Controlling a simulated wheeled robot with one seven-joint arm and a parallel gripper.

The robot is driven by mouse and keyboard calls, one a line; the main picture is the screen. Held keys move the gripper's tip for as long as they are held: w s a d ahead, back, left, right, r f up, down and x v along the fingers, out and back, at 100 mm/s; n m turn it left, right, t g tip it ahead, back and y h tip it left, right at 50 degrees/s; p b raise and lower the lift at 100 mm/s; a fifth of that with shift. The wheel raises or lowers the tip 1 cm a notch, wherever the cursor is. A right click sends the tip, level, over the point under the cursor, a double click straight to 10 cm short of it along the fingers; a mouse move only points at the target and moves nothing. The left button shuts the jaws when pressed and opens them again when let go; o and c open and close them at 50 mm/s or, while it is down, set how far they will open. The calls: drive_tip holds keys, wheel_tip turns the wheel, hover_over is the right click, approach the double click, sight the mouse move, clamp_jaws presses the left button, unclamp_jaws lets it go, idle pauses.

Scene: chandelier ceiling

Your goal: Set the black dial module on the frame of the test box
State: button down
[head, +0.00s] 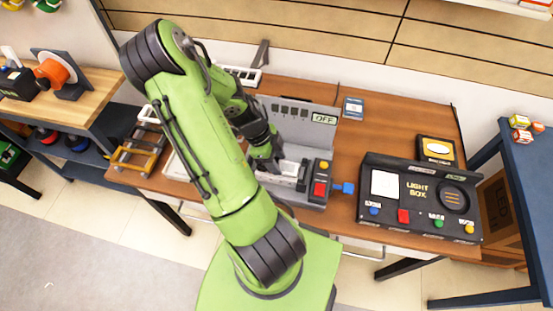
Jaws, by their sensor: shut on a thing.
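The grey box with an OFF display (324,119), which looks like the test box, stands open on the brown table, its panel raised at the back. Its front part has a pale recessed area and a control block with yellow and red buttons (320,180). My gripper (268,163) points down over the left part of this box. It is shut on a dark thing at its tips. The arm and fingers hide most of that thing, so I cannot tell its shape or whether it touches the frame. No separate black dial module shows clearly elsewhere.
A blue piece (346,188) sticks out at the grey box's right. A yellow-and-wood rack (139,150) stands left. Bare table (350,145) lies between the boxes.

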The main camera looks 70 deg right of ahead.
drive_tip(key=shift+f+b, duration=0.1)
drive_tip(key=shift+b, duration=0.3)
idle(0.4)
drive_tip(key=shift+c, duration=2.2)
unclamp_jaws()
drive_tip(key=shift+r+p, duration=2.2)
drive_tip(key=shift+r, duration=1)
drive_tip(key=shift+f, duration=0.1)
